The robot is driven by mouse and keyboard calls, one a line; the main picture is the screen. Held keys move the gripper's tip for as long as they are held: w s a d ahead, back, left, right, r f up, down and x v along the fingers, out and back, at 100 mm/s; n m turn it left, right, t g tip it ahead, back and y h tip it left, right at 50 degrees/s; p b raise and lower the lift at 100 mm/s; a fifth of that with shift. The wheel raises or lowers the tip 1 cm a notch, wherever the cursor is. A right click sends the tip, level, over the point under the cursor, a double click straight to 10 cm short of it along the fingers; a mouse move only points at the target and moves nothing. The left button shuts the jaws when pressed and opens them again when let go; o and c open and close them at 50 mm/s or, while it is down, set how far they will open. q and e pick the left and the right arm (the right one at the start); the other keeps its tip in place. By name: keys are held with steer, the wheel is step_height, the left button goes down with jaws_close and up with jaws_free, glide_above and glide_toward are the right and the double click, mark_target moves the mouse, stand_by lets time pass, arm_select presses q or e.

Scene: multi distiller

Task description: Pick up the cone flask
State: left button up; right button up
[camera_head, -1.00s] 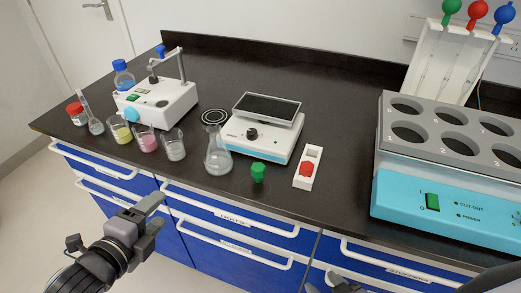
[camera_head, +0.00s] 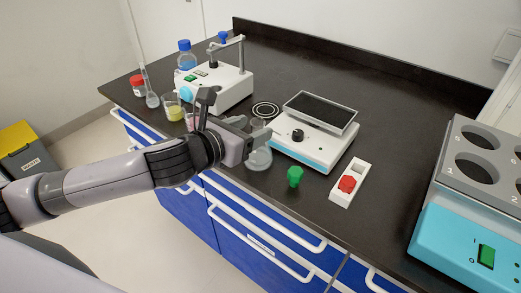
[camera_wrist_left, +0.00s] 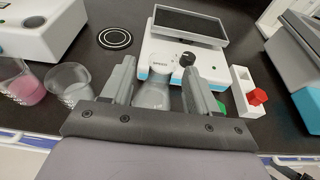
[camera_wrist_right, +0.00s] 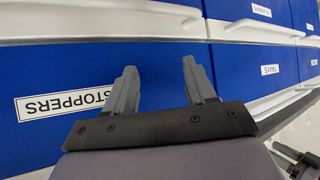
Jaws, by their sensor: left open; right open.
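The clear glass cone flask (camera_head: 259,157) stands upright on the dark bench, just left of the white hotplate device, partly hidden by my left gripper (camera_head: 249,128). In the left wrist view the flask (camera_wrist_left: 154,94) shows between the two open fingers of the left gripper (camera_wrist_left: 158,68). I cannot tell whether either finger touches it. My right gripper (camera_wrist_right: 159,66) is open and empty in front of the blue drawers, and is out of the head view.
The hotplate device (camera_head: 312,143) is close right of the flask. A green stopper (camera_head: 295,176) and a white holder with a red stopper (camera_head: 348,184) are near the front edge. Beakers, one with yellow liquid (camera_head: 173,107), stand left. A teal-and-grey rack device (camera_head: 470,215) is at right.

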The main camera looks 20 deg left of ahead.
mark_target(263, 125)
arm_select(q)
steer(key=shift+x, duration=2.3)
steer(key=shift+f, duration=0.1)
jaws_close()
